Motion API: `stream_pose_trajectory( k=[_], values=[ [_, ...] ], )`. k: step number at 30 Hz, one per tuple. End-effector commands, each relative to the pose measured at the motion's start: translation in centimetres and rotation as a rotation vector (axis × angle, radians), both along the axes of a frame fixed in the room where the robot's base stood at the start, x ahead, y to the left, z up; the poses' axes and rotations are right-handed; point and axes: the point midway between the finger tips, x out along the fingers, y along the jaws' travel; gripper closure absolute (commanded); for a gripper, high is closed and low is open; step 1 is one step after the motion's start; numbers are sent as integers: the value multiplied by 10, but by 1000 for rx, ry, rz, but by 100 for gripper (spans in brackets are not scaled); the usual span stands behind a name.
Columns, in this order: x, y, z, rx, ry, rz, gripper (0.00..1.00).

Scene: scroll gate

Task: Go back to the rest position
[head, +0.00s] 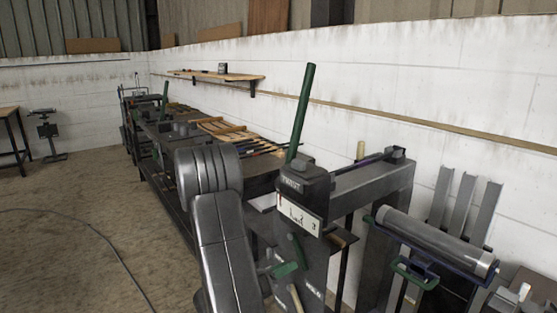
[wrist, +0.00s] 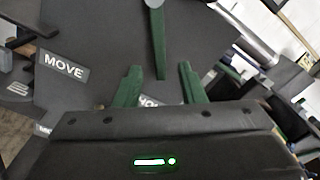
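In the wrist view my gripper (wrist: 157,76) has its two green fingers spread apart, with nothing held between them. A green lever (wrist: 157,40) on a dark panel (wrist: 95,30) points down, its lower end between the fingertips with a gap on each side. In the head view a dark machine post (head: 310,250) carries a white marked plate (head: 298,214) and a long upright green handle (head: 301,112). My dark arm (head: 222,245) stands just left of it. Small green parts show low on the post; I cannot tell which are fingers.
A roller stand (head: 435,240) is at the right. Dark workbenches (head: 165,140) run along the white wall, under a wooden shelf (head: 215,75). The floor (head: 75,220) at the left is open, with a dark cable (head: 110,246) across it. The panel bears a "MOVE" label (wrist: 63,66).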

Motion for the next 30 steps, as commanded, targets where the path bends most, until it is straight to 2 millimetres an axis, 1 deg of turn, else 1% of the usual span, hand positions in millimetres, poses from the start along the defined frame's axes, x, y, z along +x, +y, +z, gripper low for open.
stream_pose_trajectory(
  k=[1, 10, 12, 19, 30],
  values=[
    [4, -7, 0, 0, 0, -5, 64],
    [26, -38, 0, -1, 0, -4, 64],
    [28, -32, -7, 32, -44, 1, 64],
    [32, -29, -7, 92, -129, 0, 64],
    [33, -28, -6, 105, -145, 0, 64]
  ],
)
